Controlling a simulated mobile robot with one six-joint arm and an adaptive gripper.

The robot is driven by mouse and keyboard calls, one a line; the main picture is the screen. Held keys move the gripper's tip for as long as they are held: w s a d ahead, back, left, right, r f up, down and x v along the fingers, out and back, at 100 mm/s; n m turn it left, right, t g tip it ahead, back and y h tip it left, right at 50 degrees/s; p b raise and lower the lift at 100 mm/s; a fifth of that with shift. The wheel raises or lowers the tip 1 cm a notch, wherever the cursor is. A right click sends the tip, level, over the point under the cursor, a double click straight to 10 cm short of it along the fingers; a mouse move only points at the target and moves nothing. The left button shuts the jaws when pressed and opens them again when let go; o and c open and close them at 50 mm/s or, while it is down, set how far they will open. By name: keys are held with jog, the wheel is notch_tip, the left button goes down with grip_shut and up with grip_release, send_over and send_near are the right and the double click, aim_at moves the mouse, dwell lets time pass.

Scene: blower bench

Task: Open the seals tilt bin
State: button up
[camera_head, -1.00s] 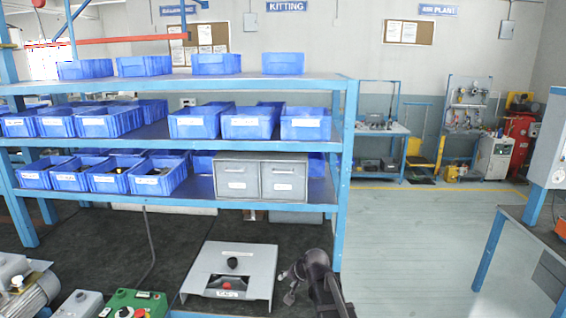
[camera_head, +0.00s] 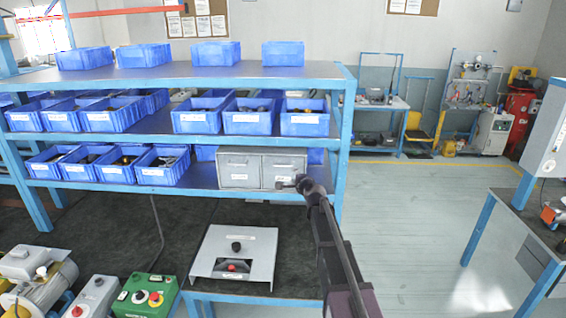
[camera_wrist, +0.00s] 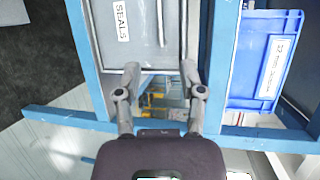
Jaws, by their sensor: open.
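A grey unit with two tilt bins side by side (camera_head: 239,169) sits on the lower shelf in the head view. Each bin front bears a white label. In the wrist view, turned sideways, the grey front of the seals bin (camera_wrist: 142,42) shows a label reading SEALS. My gripper (camera_head: 290,184) is at the lower front of the right-hand bin in the head view. In the wrist view, my gripper (camera_wrist: 160,72) has its two fingers apart at the bin's near edge, with nothing between them. Contact with the bin cannot be told. The bin looks shut.
Blue open bins (camera_head: 163,165) stand left of the grey unit. A blue bin (camera_wrist: 263,60) also shows close to the gripper's right in the wrist view. Blue shelf posts (camera_head: 341,140) stand just right of the unit. The aisle floor (camera_head: 410,230) is clear.

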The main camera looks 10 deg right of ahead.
aim_at(283, 166)
dwell(0.4)
jog(key=b+x, duration=0.2)
jog(key=x, duration=1.1)
jog(key=shift+w+a+f+b, duration=0.1)
jog(key=shift+w+f+b, duration=0.05)
jog(key=shift+w+b, duration=0.2)
grip_shut()
